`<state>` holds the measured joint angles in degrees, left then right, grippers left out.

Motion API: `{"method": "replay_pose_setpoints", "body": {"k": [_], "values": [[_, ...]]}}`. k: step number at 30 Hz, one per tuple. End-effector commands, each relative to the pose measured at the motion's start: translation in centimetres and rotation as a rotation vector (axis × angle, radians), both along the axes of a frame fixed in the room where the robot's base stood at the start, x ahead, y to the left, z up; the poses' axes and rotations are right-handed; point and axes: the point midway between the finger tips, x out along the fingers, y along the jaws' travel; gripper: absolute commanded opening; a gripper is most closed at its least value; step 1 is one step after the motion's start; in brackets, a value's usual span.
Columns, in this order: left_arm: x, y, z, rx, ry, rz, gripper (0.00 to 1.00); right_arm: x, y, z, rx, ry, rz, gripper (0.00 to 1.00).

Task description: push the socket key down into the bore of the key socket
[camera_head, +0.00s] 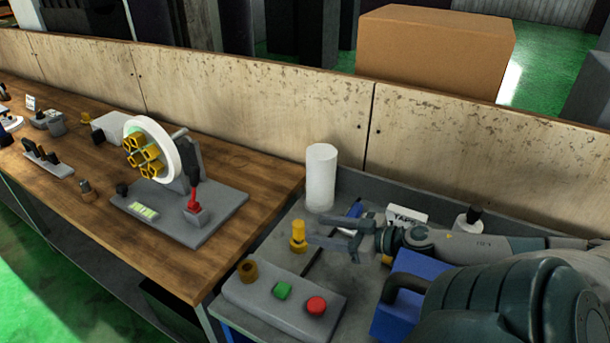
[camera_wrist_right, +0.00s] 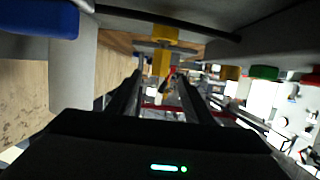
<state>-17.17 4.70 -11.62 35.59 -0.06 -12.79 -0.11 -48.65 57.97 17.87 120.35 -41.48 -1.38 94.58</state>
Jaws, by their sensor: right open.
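The yellow socket key (camera_head: 298,237) stands upright on the grey bench top, left of my right gripper. The brown-yellow ring of the key socket (camera_head: 248,268) sits at the left end of a grey control box, nearer the front. My right gripper (camera_head: 320,232) is open and empty, its fingers pointing left at the key. In the right wrist view the key (camera_wrist_right: 162,62) shows ahead, between the two fingertips (camera_wrist_right: 160,80); I cannot tell whether they touch it. The socket (camera_wrist_right: 230,72) shows right of them. My left gripper is not in view.
The control box (camera_head: 262,295) also carries a green button (camera_head: 283,290) and a red button (camera_head: 316,305). A white cylinder (camera_head: 321,175) stands behind the key. A blue box (camera_head: 405,290) is by my right arm. A wooden table (camera_head: 235,240) with a grinder fixture lies left.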

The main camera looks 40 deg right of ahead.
Motion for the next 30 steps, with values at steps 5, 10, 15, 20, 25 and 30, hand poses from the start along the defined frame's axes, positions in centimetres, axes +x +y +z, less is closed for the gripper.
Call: {"method": "replay_pose_setpoints", "body": {"k": [5, 10, 15, 20, 25, 30], "values": [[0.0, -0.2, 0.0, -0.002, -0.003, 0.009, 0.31, -0.3, 0.1, -0.4, 0.003, 0.010, 0.000, 0.47], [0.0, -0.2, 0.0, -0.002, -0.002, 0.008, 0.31, -0.3, 0.0, -0.4, 0.003, 0.009, 0.000, 0.47], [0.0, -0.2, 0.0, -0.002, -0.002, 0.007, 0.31, 0.0, 0.1, -0.4, 0.003, 0.007, 0.001, 0.47], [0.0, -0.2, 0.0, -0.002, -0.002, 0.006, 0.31, 1.0, 0.4, -0.6, 0.004, 0.006, 0.000, 0.47], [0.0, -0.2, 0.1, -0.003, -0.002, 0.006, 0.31, 2.4, 0.8, -1.0, 0.003, 0.005, 0.000, 0.47], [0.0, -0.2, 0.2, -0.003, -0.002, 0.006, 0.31, 3.8, 1.1, -1.5, 0.001, 0.006, 0.001, 0.47]]}}
